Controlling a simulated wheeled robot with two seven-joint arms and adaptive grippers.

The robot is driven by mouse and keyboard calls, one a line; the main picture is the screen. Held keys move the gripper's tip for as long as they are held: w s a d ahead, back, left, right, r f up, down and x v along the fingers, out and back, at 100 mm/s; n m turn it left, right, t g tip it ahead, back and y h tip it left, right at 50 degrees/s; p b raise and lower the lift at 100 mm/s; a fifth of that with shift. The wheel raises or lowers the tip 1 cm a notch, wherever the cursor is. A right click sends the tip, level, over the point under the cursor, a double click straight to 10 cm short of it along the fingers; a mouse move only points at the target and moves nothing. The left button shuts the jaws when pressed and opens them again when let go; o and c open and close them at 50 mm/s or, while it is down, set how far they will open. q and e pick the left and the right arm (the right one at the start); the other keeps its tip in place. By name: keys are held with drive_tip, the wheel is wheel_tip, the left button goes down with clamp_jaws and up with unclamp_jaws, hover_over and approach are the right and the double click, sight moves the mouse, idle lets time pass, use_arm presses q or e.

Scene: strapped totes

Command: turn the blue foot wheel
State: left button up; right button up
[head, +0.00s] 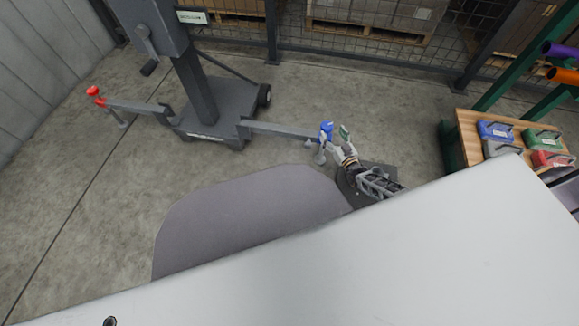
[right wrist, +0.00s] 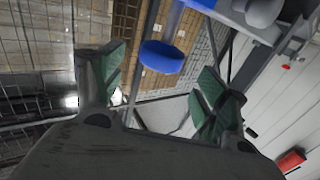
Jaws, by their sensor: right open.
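The blue foot wheel (head: 326,128) sits at the end of the right outrigger leg (head: 280,129) of a grey stand. In the right wrist view the blue wheel (right wrist: 162,58) shows beyond and between the fingers, toward the top of the picture. My right gripper (head: 334,146) is open right beside the wheel, with its fingers spread. In the right wrist view the open gripper (right wrist: 162,85) has green pads and nothing between them. I cannot tell whether a finger touches the wheel. My left gripper is not in view.
A red foot wheel (head: 95,92) tops the stand's left leg. The grey stand (head: 218,107) has a crank (head: 147,48). A wooden bench (head: 468,133) with coloured totes stands at right. A mesh fence (head: 350,50) runs behind. Floor around the stand is clear.

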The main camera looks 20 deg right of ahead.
drive_tip(key=s+p, duration=0.3)
drive_tip(key=s, duration=0.5)
drive_tip(key=a+f+g+y, duration=0.15)
drive_tip(key=a+g, duration=0.25)
drive_tip(key=a, duration=0.9)
drive_tip(key=s+a+r+n+g+y, duration=0.1)
drive_tip(key=a+r+g, duration=0.1)
drive_tip(key=a, duration=0.3)
drive_tip(key=s+a+r+n+g+y, duration=0.1)
drive_tip(key=s+a+r+g, duration=0.1)
drive_tip(key=a, duration=0.4)
drive_tip(key=shift+s+r, duration=0.25)
drive_tip(key=shift+r, duration=0.5)
drive_tip(key=shift+a, duration=0.1)
